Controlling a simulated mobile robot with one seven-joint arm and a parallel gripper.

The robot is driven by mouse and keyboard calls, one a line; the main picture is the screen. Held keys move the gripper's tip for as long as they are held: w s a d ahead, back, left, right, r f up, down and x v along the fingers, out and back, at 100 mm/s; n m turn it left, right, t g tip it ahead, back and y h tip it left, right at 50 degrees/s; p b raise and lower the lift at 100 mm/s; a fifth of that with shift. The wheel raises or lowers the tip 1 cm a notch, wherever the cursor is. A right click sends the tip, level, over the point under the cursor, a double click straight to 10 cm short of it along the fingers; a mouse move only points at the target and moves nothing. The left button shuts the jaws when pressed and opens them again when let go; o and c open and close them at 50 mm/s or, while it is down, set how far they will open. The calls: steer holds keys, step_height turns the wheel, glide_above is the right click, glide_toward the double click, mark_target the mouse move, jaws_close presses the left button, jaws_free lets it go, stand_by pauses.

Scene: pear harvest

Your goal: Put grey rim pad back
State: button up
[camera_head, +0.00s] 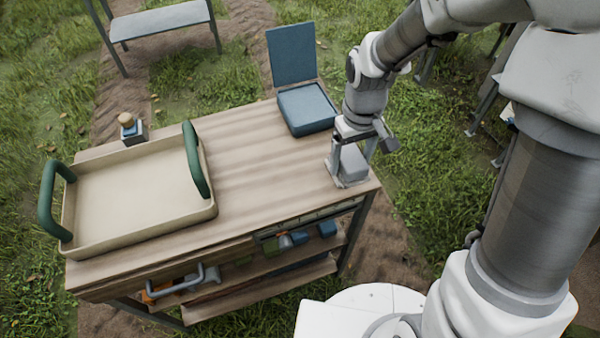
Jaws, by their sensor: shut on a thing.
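My gripper (352,160) points down at the right end of the wooden table and is shut on a small grey block, which I take to be the grey rim pad (353,164). The pad is between the fingers, close above or on a pale grey base (351,183) near the table's right corner. I cannot tell whether the pad touches that base. The fingers and wrist hide part of the pad.
A beige tray (130,243) with green handles fills the table's left side. An open blue box (306,110) stands at the back, left of my gripper. A small holder with a round tan knob (126,119) sits behind the tray. The table's middle (255,170) is clear.

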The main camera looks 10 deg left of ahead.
steer(key=shift+w+a+f, duration=0.1)
steer(key=shift+w+a, duration=0.05)
glide_above(298, 186)
step_height(298, 186, down, 7)
steer(key=shift+r, duration=0.1)
steer(key=shift+f, duration=2)
steer(key=shift+f, duration=0.25)
steer(key=o, duration=1.3)
steer(key=shift+r, duration=0.1)
